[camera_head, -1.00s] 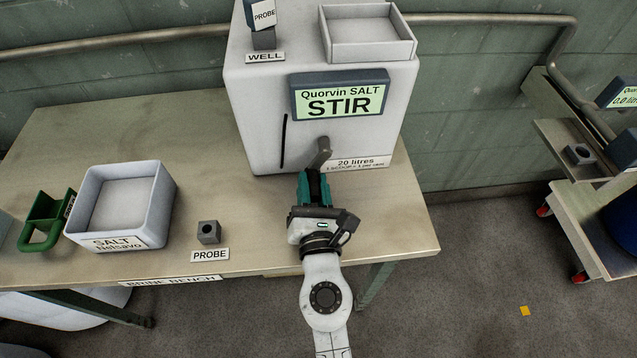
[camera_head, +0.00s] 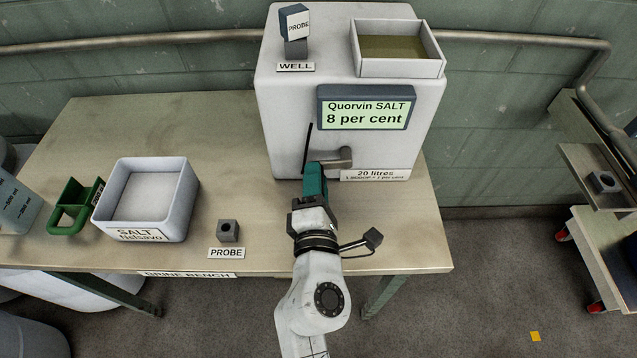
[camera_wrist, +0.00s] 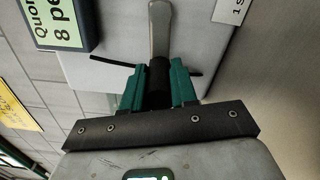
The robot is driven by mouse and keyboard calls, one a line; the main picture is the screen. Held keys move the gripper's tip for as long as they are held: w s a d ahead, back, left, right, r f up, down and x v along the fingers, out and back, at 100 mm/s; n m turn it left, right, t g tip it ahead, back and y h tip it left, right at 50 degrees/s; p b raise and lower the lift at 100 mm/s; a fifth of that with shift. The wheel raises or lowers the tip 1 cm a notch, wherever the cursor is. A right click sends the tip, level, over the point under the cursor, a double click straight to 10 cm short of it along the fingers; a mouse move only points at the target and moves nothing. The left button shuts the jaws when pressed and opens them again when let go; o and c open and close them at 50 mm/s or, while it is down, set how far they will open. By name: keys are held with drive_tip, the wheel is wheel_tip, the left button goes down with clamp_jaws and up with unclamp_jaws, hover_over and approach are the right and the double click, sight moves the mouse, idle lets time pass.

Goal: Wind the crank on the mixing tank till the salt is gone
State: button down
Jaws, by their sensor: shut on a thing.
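The white mixing tank (camera_head: 290,135) stands at the back of the bench. Its display (camera_head: 367,115) reads "Quorvin SALT 8 per cent". The crank (camera_head: 335,158) is a grey arm on the tank's front, pointing left in the head view. My gripper (camera_head: 314,180) is at the crank's left end, and in the wrist view my gripper (camera_wrist: 159,88) is shut on the crank's dark handle (camera_wrist: 158,75). The crank's grey arm (camera_wrist: 160,30) runs on from the handle there. The open hopper (camera_head: 399,68) on top shows an olive-brown inside. The probe (camera_head: 296,24) stands in the well.
On the bench (camera_head: 400,250) are a salt bin (camera_head: 168,235), a green scoop (camera_head: 72,212) and a grey probe holder (camera_head: 228,231). A pipe rail (camera_head: 500,38) runs along the wall. A trolley (camera_head: 590,235) stands at right. Bare bench lies right of the holder.

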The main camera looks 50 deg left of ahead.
sight(331, 165)
wheel_tip(331, 165, up, 2)
drive_tip(key=m, duration=0.3)
drive_tip(key=shift+w+m, duration=0.1)
drive_tip(key=shift+m, duration=0.3)
drive_tip(key=m, duration=0.1)
drive_tip(key=r+m, duration=0.1)
drive_tip(key=shift+w+d+r+m, duration=0.1)
drive_tip(key=shift+w+d+m, duration=0.1)
drive_tip(key=shift+m, duration=0.2)
drive_tip(key=m, duration=0.1)
drive_tip(key=w+r+m, duration=0.1)
drive_tip(key=m, duration=0.1)
drive_tip(key=d+m, duration=0.1)
drive_tip(key=m, duration=0.1)
drive_tip(key=shift+w+d+r, duration=0.1)
drive_tip(key=shift+w+r, duration=0.05)
drive_tip(key=shift+r, duration=0.25)
drive_tip(key=shift+w+d+r+m+b, duration=0.2)
drive_tip(key=shift+w+d+m, duration=0.2)
drive_tip(key=shift+m, duration=0.85)
drive_tip(key=shift+w+d+r+m+b, duration=0.15)
drive_tip(key=shift+w+d+m, duration=0.25)
drive_tip(key=shift+m, duration=0.9)
drive_tip(key=shift+w+d+r+m+b, duration=0.1)
drive_tip(key=shift+w+d+m+b, duration=0.25)
drive_tip(key=shift+m, duration=0.9)
drive_tip(key=shift+w, duration=0.15)
